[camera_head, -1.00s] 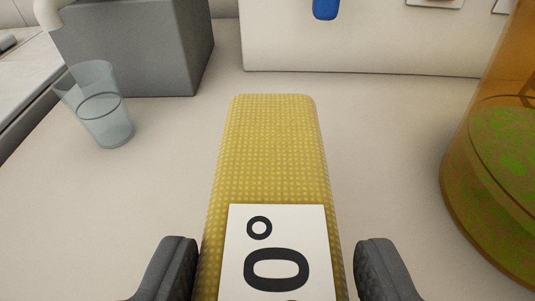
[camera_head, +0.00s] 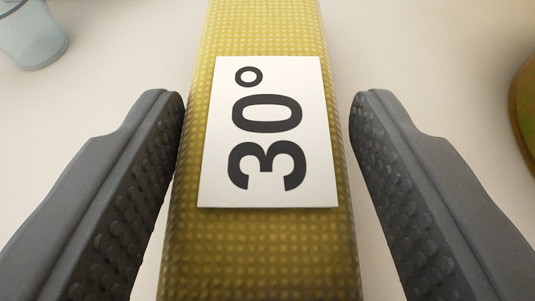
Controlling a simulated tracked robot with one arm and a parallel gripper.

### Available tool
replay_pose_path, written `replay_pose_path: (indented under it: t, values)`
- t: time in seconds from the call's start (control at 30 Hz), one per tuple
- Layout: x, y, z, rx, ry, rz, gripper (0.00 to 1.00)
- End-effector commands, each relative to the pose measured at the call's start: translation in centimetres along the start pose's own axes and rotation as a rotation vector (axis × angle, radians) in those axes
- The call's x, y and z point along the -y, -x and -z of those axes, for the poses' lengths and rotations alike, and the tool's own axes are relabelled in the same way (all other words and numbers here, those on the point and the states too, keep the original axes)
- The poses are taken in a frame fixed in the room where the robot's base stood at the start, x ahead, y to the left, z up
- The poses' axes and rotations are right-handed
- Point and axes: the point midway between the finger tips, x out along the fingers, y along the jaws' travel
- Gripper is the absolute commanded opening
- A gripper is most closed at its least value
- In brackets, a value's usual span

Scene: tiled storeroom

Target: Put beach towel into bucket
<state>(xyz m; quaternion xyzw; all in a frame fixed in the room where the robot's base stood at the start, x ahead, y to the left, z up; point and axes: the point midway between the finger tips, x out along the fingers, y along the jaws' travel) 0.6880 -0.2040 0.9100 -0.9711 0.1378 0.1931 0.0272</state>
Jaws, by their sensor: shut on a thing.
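The beach towel (camera_head: 252,240) is a yellow, dimpled, folded bundle running lengthwise up the middle of the view. A white label reading "30°" (camera_head: 262,135) lies on its top face. My gripper (camera_head: 265,98) has one dark grey, studded finger along each side of the towel and is shut on it. The towel's far and near ends are out of the frame.
The edge of a rounded amber and green vessel (camera_head: 524,105) shows at the right. The pale surface between them and the towel is clear.

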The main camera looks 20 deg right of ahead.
Motion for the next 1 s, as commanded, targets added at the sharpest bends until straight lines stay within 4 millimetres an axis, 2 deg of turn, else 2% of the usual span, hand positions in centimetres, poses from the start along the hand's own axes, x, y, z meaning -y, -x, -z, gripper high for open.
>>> replay_pose_path:
  t: [0.2,0.23,0.3,0.67,0.77,1.0]
  values:
    - [0.1,-0.1,-0.2,0.0,0.0,0.001,0.24]
    - [0.1,-0.1,-0.2,0.0,0.001,0.001,0.59]
    - [0.1,-0.1,-0.2,0.0,0.001,0.001,0.72]
    - [0.1,0.2,0.1,0.0,0.001,0.002,0.72]
    - [0.1,1.0,0.1,0.001,0.001,0.002,0.72]
    - [0.1,4.3,0.2,-0.002,0.002,0.002,0.72]
